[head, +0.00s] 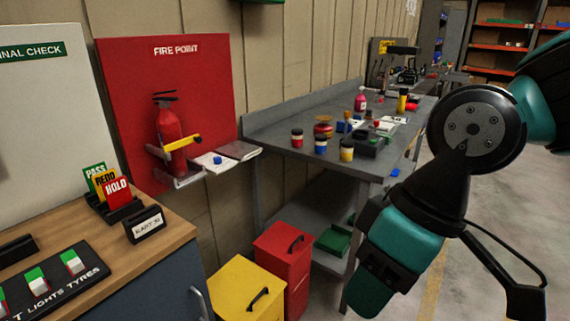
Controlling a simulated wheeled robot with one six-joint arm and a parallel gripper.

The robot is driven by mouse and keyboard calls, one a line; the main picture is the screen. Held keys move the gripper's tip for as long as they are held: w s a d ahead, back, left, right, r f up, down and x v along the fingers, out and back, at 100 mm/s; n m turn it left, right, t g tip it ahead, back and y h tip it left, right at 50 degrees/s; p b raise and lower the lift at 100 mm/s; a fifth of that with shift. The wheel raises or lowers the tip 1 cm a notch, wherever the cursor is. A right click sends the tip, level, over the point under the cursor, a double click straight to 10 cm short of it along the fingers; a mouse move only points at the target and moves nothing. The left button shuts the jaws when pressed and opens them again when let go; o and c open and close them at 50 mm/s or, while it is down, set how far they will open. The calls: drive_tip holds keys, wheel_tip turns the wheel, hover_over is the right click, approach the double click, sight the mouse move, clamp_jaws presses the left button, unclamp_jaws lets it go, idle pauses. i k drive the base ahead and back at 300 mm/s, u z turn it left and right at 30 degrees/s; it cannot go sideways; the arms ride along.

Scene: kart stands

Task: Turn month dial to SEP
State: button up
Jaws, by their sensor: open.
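I cannot make out a month dial with readable month names. The red FIRE POINT board (190,75) stands left of centre, with a red extinguisher (169,125) in front of it. A yellow bar with a dark end (182,143) lies across the extinguisher. Beside it, a small blue piece (217,160) sits on a white plate or card (212,167); its markings are too small to read. My teal and black arm fills the right side, well apart from the board. I cannot make out my gripper's fingers in this view.
A grey workbench (258,131) with pots and bottles runs along the wall. A red bin (283,262) and yellow bin (240,288) stand below. At left, a wooden-topped cabinet (150,262) holds PASS/REDO/HOLD cards (117,190) and a switch panel (85,290). Floor at right is open.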

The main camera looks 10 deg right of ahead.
sight(217, 159)
drive_tip(key=u, duration=0.85)
drive_tip(key=k, duration=0.15)
drive_tip(key=z, duration=1.55)
drive_tip(key=i, duration=0.85)
drive_tip(key=u, duration=0.85)
drive_tip(key=i, duration=0.85)
drive_tip(key=u, duration=0.7)
